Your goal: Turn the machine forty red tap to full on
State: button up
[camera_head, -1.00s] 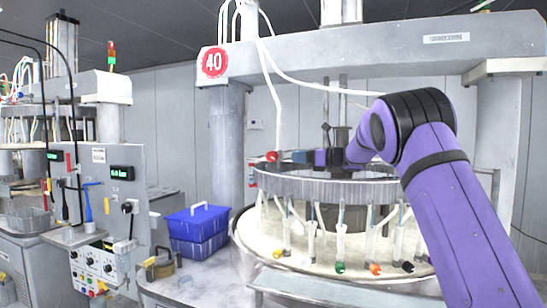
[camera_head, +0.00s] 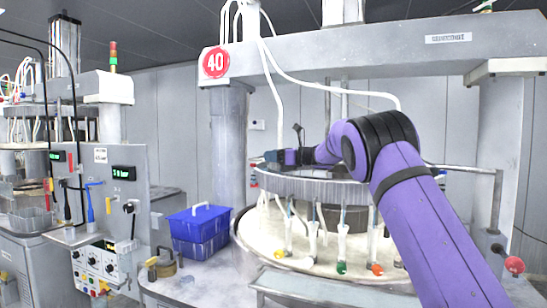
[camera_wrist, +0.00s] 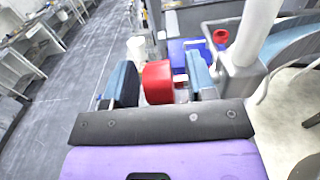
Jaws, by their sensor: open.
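The red tap (camera_wrist: 157,82) shows in the wrist view as a thick red handle between the two blue-grey fingers of my gripper (camera_wrist: 161,80). In the head view my gripper (camera_head: 272,157) is beside the grey column of machine forty, marked by the round red 40 sign (camera_head: 215,63). The gripper hides the tap there. The tap's turn position cannot be read.
A white pipe (camera_wrist: 256,30) stands close right of the fingers in the wrist view, with another red cap (camera_wrist: 221,36) beyond. The ring-shaped carrier (camera_head: 330,190) lies below my arm. A blue crate (camera_head: 200,222) sits left. Another red knob (camera_head: 514,265) is at lower right.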

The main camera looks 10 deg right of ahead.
jog(key=c, duration=0.9)
jog(key=shift+t+y, duration=0.5)
jog(key=shift+y, duration=0.1)
jog(key=o, duration=0.9)
jog(key=v, duration=0.7)
jog(key=shift+d, duration=0.25)
jog(key=shift+s, duration=0.15)
